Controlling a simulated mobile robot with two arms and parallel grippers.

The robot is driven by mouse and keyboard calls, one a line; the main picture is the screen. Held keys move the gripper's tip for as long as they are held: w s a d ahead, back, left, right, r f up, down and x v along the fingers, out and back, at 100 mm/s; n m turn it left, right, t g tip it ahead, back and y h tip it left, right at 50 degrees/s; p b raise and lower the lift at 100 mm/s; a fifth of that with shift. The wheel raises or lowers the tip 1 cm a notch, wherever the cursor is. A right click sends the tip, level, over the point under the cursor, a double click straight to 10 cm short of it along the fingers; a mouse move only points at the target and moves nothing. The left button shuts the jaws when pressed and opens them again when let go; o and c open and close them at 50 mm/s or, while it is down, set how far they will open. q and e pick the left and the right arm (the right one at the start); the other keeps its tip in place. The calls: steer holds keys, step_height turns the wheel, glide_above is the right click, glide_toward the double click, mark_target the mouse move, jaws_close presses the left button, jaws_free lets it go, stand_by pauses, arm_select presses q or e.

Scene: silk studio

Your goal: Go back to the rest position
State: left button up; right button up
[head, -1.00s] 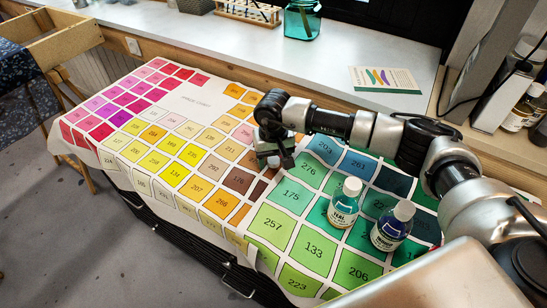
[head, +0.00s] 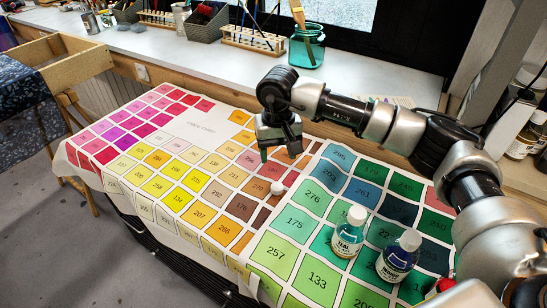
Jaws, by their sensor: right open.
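My right gripper (head: 279,152) hangs above the colour chart (head: 190,105) in the head view, its fingers pointing down. It is open with nothing between its fingers. A small object with a whitish top (head: 277,188) stands on the chart just below it, apart from the fingers. My right arm reaches in from the right side. My left gripper is not in view.
A teal bottle (head: 347,232) and a dark blue bottle (head: 399,257) stand upright on the green squares. A teal glass jar (head: 307,47) with a brush, racks and pots line the white shelf (head: 225,66) behind. A wooden-framed box (head: 62,62) is at left.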

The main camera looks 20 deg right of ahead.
steer(key=shift+r, duration=0.25)
